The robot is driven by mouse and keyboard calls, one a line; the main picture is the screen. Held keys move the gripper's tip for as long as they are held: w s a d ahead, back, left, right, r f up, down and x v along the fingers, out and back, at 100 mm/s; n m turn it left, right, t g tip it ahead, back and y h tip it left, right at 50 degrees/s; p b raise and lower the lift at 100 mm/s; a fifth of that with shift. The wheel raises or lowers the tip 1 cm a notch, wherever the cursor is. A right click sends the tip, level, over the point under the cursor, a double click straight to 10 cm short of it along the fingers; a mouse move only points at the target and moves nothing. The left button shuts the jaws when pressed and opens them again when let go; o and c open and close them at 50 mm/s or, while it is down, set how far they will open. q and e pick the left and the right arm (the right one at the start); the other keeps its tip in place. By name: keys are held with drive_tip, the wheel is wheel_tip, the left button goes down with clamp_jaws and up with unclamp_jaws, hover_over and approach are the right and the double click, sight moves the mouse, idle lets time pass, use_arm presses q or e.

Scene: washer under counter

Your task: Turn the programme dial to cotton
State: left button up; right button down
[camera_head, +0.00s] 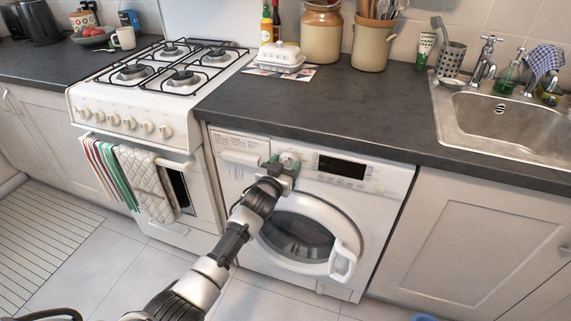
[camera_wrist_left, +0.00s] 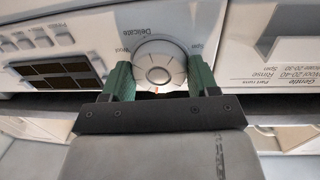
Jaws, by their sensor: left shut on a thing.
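The washing machine (camera_head: 318,190) stands under the counter with its round door closed. Its programme dial (camera_head: 290,158) is a round, pale knob left of the dark display (camera_head: 341,168). In the left wrist view, the panel is upside down and the dial (camera_wrist_left: 160,66) sits between the two green finger pads. My left gripper (camera_head: 280,168) is shut on the dial. The words Delicate, Wool and Spin show around it; I cannot read a cotton label, and the pads and gripper body hide part of the ring. My right gripper is not in view.
The detergent drawer (camera_head: 240,159) is just left of the dial. The washer door handle (camera_head: 343,262) sticks out below right. The dark countertop (camera_head: 400,110) overhangs above. The stove (camera_head: 150,90) with hanging towels stands to the left. The tiled floor in front is mostly clear.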

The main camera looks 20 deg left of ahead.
use_arm(q)
drive_tip(key=shift+m, duration=1.2)
drive_tip(key=shift+m+p, duration=0.45)
drive_tip(key=shift+m, duration=0.85)
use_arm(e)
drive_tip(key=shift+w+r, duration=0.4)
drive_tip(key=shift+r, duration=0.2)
use_arm(q)
drive_tip(key=o, duration=0.9)
drive_tip(key=shift+s, duration=0.1)
drive_tip(key=s, duration=0.3)
drive_tip(key=s+p, duration=0.1)
drive_tip(key=s, duration=0.3)
drive_tip(key=s+a, duration=0.1)
drive_tip(key=s, duration=0.2)
drive_tip(key=shift+s+r, duration=0.3)
drive_tip(key=shift+r, duration=0.05)
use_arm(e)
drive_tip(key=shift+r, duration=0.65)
